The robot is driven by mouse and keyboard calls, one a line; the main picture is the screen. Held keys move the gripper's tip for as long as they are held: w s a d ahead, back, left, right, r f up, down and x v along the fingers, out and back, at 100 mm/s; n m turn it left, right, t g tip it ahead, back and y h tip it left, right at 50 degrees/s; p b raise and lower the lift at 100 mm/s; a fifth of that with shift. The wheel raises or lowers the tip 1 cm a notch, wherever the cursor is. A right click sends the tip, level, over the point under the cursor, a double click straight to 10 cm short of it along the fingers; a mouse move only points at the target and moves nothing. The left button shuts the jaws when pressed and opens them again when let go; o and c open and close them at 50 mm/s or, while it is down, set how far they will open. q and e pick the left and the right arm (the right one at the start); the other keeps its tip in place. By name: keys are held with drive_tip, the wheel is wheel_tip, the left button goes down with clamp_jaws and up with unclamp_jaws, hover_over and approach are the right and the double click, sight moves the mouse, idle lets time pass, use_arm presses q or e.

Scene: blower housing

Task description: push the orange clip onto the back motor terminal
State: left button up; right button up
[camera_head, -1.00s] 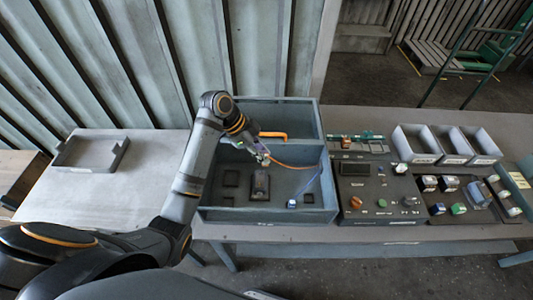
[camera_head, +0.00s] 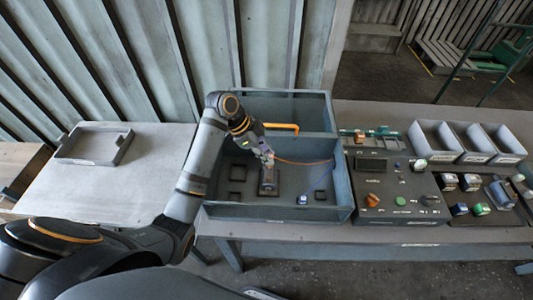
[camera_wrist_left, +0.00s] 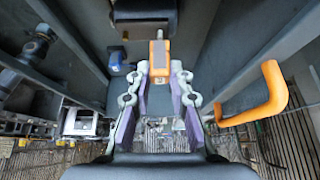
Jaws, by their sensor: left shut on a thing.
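My left gripper (camera_head: 267,157) reaches down into the grey blower housing (camera_head: 341,193). In the left wrist view, my left gripper (camera_wrist_left: 158,100) is closed on the orange clip (camera_wrist_left: 159,58), which sticks out beyond the fingertips. An orange wire (camera_head: 302,163) runs right from near the gripper in the head view. A dark block (camera_head: 268,188), which looks like the motor, stands on the housing floor just below the fingertips. The back terminal is too small to make out, and I cannot tell whether the clip touches it. My right gripper is in neither view.
An orange handle (camera_head: 283,126) sits on the housing's inner divider, close to my gripper; it also shows in the wrist view (camera_wrist_left: 265,95). A blue connector (camera_head: 303,199) lies on the housing floor. A control panel (camera_head: 385,195) stands to the right; an empty tray (camera_head: 93,145) lies left.

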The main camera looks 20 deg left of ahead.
use_arm(q)
drive_tip(key=shift+d, duration=0.1)
drive_tip(key=shift+a, duration=0.2)
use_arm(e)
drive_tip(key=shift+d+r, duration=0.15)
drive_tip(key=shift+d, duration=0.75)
use_arm(q)
drive_tip(key=shift+d+p, duration=0.15)
drive_tip(key=shift+p, duration=0.15)
drive_tip(key=shift+f, duration=0.15)
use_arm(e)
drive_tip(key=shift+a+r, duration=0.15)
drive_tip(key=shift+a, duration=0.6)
use_arm(q)
drive_tip(key=shift+f, duration=0.2)
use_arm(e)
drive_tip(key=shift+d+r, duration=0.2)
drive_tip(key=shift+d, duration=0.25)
